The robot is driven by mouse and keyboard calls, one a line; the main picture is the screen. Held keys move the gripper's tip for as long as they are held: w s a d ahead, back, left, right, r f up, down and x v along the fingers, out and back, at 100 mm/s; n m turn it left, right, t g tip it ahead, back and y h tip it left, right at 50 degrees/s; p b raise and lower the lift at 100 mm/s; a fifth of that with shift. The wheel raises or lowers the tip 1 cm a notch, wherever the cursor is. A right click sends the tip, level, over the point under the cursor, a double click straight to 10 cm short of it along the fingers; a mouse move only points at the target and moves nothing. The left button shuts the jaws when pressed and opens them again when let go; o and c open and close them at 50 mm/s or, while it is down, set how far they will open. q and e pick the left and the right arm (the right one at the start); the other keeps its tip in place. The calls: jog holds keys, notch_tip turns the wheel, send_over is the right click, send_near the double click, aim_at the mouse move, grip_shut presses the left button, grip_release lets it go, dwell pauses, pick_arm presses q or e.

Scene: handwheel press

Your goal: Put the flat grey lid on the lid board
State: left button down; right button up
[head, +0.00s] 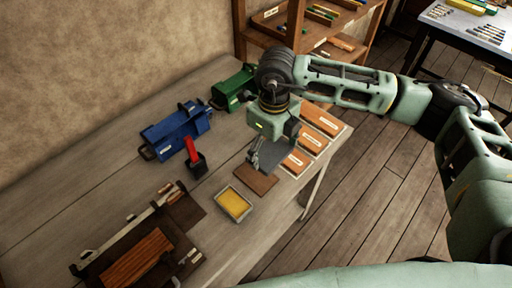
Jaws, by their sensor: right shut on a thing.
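My right gripper (256,163) reaches in from the right and points down over the workbench. It is shut on the flat grey lid (273,153), a dark grey plate that shows beside and below the fingers. A flat brown board (256,182), which looks like the lid board, lies on the bench right under and in front of the gripper. The lid overlaps the far part of this board in the picture. I cannot tell whether they touch. My left gripper is not in view.
A tray with yellow contents (233,203) sits nearer. Labelled orange-brown blocks (313,139) line the right edge.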

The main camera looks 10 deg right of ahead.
jog(key=m, duration=0.3)
jog(key=w+a+m, duration=0.1)
jog(key=m, duration=0.1)
jog(key=shift+f+p, duration=0.35)
jog(key=shift+f, duration=0.05)
jog(key=m, duration=0.3)
jog(key=shift+w+a+f, duration=0.3)
jog(key=m, duration=0.3)
jog(key=f+m+p, duration=0.1)
jog(key=m, duration=0.1)
jog(key=shift+w+a, duration=0.3)
jog(key=shift+a, duration=0.1)
jog(key=f+m, duration=0.1)
jog(key=m, duration=0.4)
jog(key=b, duration=0.5)
send_over(256, 175)
jog(key=shift+s+f, duration=0.1)
jog(key=shift+f, duration=4.15)
jog(key=shift+f+b, duration=0.65)
jog(key=shift+f, duration=0.05)
jog(key=o, duration=1.1)
